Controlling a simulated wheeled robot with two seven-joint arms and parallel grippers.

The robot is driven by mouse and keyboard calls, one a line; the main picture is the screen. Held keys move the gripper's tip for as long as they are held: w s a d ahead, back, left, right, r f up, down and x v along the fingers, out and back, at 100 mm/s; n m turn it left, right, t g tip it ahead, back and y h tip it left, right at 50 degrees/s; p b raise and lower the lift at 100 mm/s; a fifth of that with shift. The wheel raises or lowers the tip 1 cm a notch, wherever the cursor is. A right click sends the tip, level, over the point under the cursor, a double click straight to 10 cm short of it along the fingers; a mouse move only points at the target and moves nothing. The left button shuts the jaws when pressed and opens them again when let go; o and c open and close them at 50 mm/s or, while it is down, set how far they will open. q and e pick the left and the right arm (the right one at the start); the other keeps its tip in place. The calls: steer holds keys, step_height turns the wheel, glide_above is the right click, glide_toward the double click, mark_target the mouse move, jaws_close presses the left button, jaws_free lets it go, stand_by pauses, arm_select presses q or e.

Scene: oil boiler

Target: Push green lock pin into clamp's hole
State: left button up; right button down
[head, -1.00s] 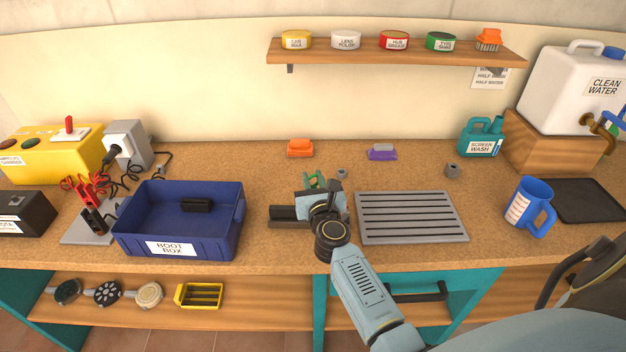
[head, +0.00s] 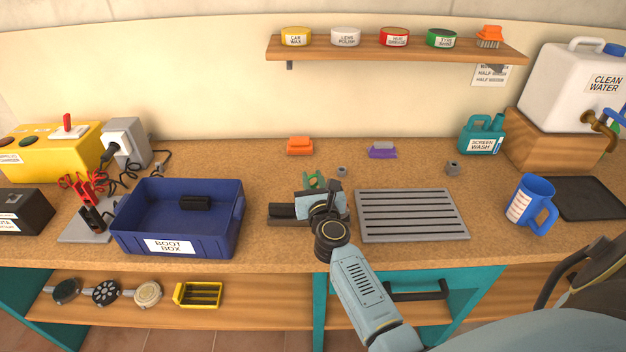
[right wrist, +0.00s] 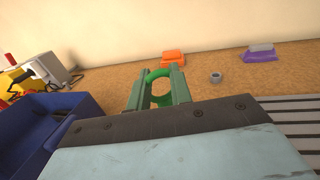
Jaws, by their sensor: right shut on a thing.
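The green lock pin (right wrist: 160,74) shows in the right wrist view as a green ring between the fingers of my right gripper (right wrist: 158,82). The gripper is shut on it. In the head view my right gripper (head: 315,181) is over the worktop, just behind a dark clamp-like block (head: 283,211). The pin's shaft and the clamp's hole are hidden behind my wrist, so I cannot tell how far the pin is in. My left gripper is not in view.
A blue boot box (head: 180,247) stands left of the clamp, and a grey slatted tray (head: 411,215) lies to its right. Behind are an orange block (head: 300,146), a purple brush (head: 382,151) and a small grey nut (head: 342,171). Bare worktop lies between.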

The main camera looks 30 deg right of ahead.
steer(key=shift+f+b, duration=1.85)
steer(key=shift+f, duration=0.1)
steer(key=c, duration=1.2)
jaws_free()
steer(key=shift+r, duration=0.1)
steer(key=shift+s, duration=0.1)
steer(key=v, duration=1.3)
steer(key=shift+s+a, duration=0.1)
steer(key=shift+a, duration=0.05)
steer(key=shift+r, duration=0.1)
